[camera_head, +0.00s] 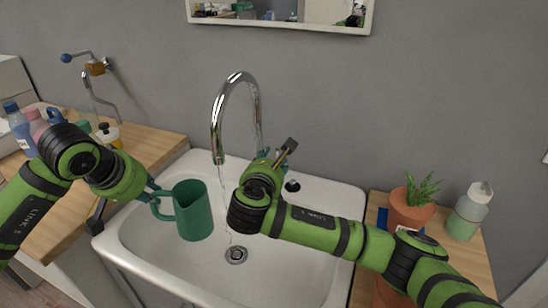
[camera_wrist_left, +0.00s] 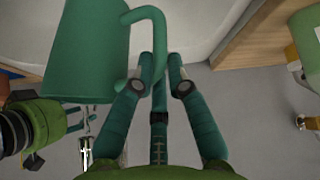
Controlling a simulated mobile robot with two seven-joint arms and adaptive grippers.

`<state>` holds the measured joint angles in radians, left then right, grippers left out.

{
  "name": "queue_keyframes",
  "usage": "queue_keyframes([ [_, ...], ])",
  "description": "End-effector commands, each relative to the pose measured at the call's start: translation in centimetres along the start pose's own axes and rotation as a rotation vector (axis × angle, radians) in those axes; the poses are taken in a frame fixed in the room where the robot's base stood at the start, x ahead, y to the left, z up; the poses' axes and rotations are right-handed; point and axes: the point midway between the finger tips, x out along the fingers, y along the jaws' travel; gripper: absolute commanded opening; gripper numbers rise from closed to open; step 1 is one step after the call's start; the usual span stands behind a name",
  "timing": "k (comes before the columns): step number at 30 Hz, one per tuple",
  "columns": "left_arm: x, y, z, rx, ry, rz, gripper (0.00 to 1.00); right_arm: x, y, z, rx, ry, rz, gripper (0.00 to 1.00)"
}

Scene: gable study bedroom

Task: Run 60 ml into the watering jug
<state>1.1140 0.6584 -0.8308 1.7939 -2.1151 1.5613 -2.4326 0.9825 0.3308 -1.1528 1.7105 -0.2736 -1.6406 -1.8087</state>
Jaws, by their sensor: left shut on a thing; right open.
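The green watering jug (camera_head: 193,212) is held upright over the left half of the white sink (camera_head: 135,245). My left gripper (camera_head: 152,190) is shut on its handle; the left wrist view shows the fingers (camera_wrist_left: 160,78) at the handle and the jug body (camera_wrist_left: 88,45) to the left. The chrome tap spout (camera_head: 217,150) ends above and slightly right of the jug. A faint thin streak, seemingly water, runs down right of the jug toward the drain (camera_head: 236,254). My right gripper (camera_head: 272,160) is open by the tap lever (camera_head: 287,149); contact is unclear. The jug's inside is hidden.
On the right stand a potted plant (camera_head: 412,205) and a soap bottle (camera_head: 468,212). A mirror (camera_head: 290,22) hangs above. The sink's front is clear.

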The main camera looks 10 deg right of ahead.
Motion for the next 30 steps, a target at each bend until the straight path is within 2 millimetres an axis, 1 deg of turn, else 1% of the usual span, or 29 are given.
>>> queue_keyframes([
  [1, 0.0, 0.0, 0.0, 0.0, 0.001, 0.0, 0.0, -0.5, 0.1, 0.0, 0.0, 0.0, 0.003, 0.43],
  [4, 0.0, 0.0, 0.0, 0.0, 0.001, 0.0, 0.0, -1.1, 0.0, 0.0, 0.0, 0.0, 0.0, 0.43],
  [11, 0.0, 0.0, 0.0, 0.0, 0.001, 0.0, 0.0, -1.2, 0.0, 0.0, 0.0, 0.0, 0.0, 0.43],
  [12, 0.0, 0.0, 0.0, 0.0, 0.001, 0.0, 0.0, -1.2, 0.0, 0.0, 0.0, 0.0, 0.0, 0.39],
  [14, 0.0, 0.0, 0.0, 0.0, 0.001, 0.0, 0.0, -1.2, -0.1, 0.0, -0.004, -0.001, -0.001, 0.15],
  [15, 0.0, 0.0, 0.0, 0.0, 0.001, 0.0, 0.0, -1.1, -0.2, 0.1, -0.013, -0.005, -0.005, 0.0],
  [17, 0.0, 0.0, 0.0, 0.0, 0.001, 0.0, 0.0, -0.9, -0.7, 0.4, -0.043, -0.016, -0.015, 0.0],
  [20, 0.0, 0.0, 0.0, 0.0, 0.001, 0.001, 0.0, -0.3, -2.2, 1.4, -0.152, -0.054, -0.05, 0.0],
  [23, 0.0, 0.0, 0.0, 0.0, 0.001, 0.001, 0.0, 0.5, -4.5, 3.0, -0.331, -0.108, -0.116, 0.0],
  [24, 0.0, 0.0, 0.0, 0.0, 0.001, 0.001, 0.0, 0.9, -5.8, 3.9, -0.418, -0.136, -0.152, 0.0],
  [25, 0.0, 0.0, 0.0, 0.0, 0.001, 0.0, 0.0, 1.5, -7.0, 4.8, -0.484, -0.188, -0.182, 0.0],
  [27, 0.0, 0.0, 0.0, 0.0, 0.001, 0.0, 0.0, 2.4, -8.0, 6.5, -0.517, -0.351, -0.171, 0.0],
  [30, 0.0, 0.0, 0.0, 0.0, 0.001, 0.001, 0.0, 2.6, -8.9, 8.6, -0.624, -0.563, -0.148, 0.0],
])
